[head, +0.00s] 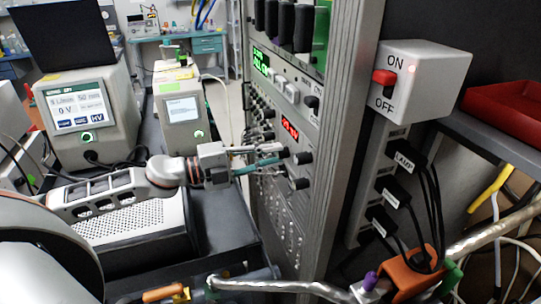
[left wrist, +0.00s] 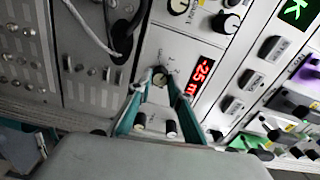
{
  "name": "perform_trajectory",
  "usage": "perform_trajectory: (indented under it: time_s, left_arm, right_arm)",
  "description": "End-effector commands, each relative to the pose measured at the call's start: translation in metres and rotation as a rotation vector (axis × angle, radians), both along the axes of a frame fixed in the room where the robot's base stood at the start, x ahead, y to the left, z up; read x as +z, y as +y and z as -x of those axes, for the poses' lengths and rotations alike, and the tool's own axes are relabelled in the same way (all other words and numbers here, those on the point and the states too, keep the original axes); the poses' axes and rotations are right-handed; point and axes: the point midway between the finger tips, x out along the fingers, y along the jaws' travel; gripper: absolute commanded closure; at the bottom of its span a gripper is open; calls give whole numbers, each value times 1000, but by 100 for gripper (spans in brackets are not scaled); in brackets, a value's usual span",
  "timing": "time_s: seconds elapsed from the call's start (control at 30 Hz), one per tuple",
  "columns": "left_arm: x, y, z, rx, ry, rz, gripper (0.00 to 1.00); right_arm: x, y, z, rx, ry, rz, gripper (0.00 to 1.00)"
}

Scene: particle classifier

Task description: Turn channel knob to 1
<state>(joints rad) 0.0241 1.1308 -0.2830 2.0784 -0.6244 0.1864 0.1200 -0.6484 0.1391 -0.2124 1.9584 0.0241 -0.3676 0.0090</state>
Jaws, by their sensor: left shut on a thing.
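My left gripper (head: 284,158) reaches from the left to the front panel of the equipment rack, beside a red numeric display (head: 289,128). In the left wrist view its two teal fingers (left wrist: 160,80) stand on both sides of a small round knob (left wrist: 160,77), just left of the red display (left wrist: 203,75). The gripper is shut on this knob. The marks around the knob are too small to read, so its setting cannot be told. My right gripper is not in view.
A grey ON/OFF box with a red switch (head: 384,77) is on the rack's right side, above plugged black cables (head: 412,160). Two instruments with screens (head: 80,110) stand on the left. Other knobs and a green display (head: 261,62) crowd the panel around the gripper.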

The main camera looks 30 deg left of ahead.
Motion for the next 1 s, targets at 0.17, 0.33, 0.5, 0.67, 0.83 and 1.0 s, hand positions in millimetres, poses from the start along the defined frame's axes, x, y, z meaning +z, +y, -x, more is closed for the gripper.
perform_trajectory:
  time_s: [0.17, 0.33, 0.5, 0.67, 0.83, 1.0]
  left_arm:
    - [0, 0, 0, 0, -10, -13, 100]
    - [0, 0, 0, 0, -11, -13, 100]
    - [0, 0, 0, -1, -10, -12, 79]
    - [0, 0, 0, 0, -10, -13, 64]
    - [0, 0, 0, 0, -11, -12, 64]
    - [-1, 1, 2, 0, -9, -12, 64]
  right_arm:
    - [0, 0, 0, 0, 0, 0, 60]
    - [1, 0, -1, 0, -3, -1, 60]
    - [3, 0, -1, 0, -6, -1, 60]
    - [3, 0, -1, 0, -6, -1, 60]
    - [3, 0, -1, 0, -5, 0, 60]
    - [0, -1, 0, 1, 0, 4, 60]
